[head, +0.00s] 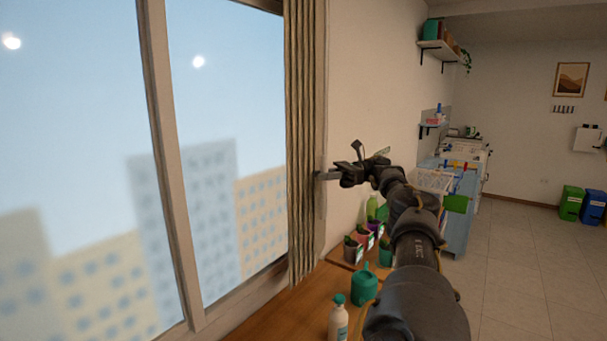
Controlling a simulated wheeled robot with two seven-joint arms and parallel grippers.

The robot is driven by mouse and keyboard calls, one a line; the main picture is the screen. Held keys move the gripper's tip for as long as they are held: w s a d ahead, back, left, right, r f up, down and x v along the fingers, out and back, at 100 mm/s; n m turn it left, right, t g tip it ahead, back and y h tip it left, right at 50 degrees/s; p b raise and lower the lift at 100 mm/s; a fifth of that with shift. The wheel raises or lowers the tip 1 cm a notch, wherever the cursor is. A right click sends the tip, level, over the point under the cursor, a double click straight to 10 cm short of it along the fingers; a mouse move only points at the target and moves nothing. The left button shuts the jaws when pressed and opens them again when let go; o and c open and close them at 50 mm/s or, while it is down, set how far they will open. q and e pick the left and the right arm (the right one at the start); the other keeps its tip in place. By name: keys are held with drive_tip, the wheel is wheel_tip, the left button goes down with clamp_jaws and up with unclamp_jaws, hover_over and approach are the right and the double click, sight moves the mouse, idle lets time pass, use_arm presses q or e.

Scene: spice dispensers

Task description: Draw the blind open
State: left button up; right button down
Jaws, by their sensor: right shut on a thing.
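The beige pleated blind (303,130) is bunched into a narrow upright stack at the right side of the window. Its folds hang from the top of the view down to near the wooden counter. The window glass to its left is uncovered. My right gripper (328,175) is at the right edge of the blind, about mid-height, shut on that edge. The exact spot of the grip is small and partly hidden by the fingers. My left gripper is not in view.
Below my right arm, a wooden counter (268,318) holds a teal watering can (364,285), a white pump bottle (338,320) and several potted plants (353,250). A wall shelf (440,50) and a blue cabinet (460,225) stand further back. Tiled floor (520,265) is clear at right.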

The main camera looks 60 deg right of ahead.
drive_tip(key=shift+d+r, duration=0.1)
drive_tip(key=shift+d, duration=0.05)
idle(0.4)
drive_tip(key=c, duration=1.3)
unclamp_jaws()
drive_tip(key=shift+c, duration=0.2)
